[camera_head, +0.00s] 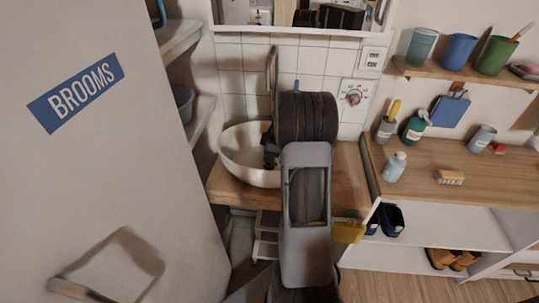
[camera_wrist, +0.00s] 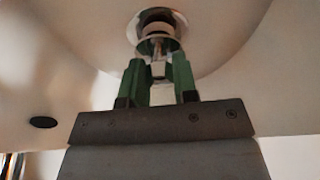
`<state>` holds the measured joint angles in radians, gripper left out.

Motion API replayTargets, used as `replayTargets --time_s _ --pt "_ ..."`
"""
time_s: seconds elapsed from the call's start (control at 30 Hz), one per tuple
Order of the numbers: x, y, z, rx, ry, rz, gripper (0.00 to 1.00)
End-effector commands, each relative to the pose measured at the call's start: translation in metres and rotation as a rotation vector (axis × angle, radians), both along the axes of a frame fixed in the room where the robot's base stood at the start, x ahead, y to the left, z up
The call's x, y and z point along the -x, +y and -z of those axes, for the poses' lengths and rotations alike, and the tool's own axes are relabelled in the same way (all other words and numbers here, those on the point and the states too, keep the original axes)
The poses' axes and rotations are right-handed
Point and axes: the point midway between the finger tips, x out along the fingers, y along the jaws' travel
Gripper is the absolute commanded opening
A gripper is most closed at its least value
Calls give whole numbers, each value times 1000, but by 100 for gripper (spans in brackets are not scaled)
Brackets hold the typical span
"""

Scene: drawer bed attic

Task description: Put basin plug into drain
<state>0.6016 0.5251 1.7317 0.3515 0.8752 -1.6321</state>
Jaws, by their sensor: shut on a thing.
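The white basin (camera_head: 238,171) stands on the wooden counter at the left of my arm in the head view. In the wrist view its white inner wall (camera_wrist: 235,40) fills the upper part. The drain (camera_wrist: 158,16) is a round metal ring with a dark opening at the top centre. My gripper (camera_wrist: 158,68) has green fingers pointing at the drain. It is shut on the basin plug (camera_wrist: 158,46), a small metallic piece at the fingertips, right at the drain's near edge. I cannot tell whether the plug touches the drain. In the head view my arm hides the basin's right side.
A tall door marked BROOMS (camera_head: 130,150) stands close on the left. The wooden counter (camera_head: 232,191) carries the basin, with a tap (camera_head: 272,68) behind it. On the right, a worktop (camera_head: 420,170) holds bottles and a brush (camera_head: 450,177).

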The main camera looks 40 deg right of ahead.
Motion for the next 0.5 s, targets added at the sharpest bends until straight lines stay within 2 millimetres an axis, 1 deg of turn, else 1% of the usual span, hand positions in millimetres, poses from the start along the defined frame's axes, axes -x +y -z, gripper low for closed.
replayTargets --time_s 0.03,0.13,0.5 --pt "0 1 8 -1 1 -1 0" --pt "0 1 15 1 -1 -1 0" --pt "0 1 18 3 -3 -1 0"
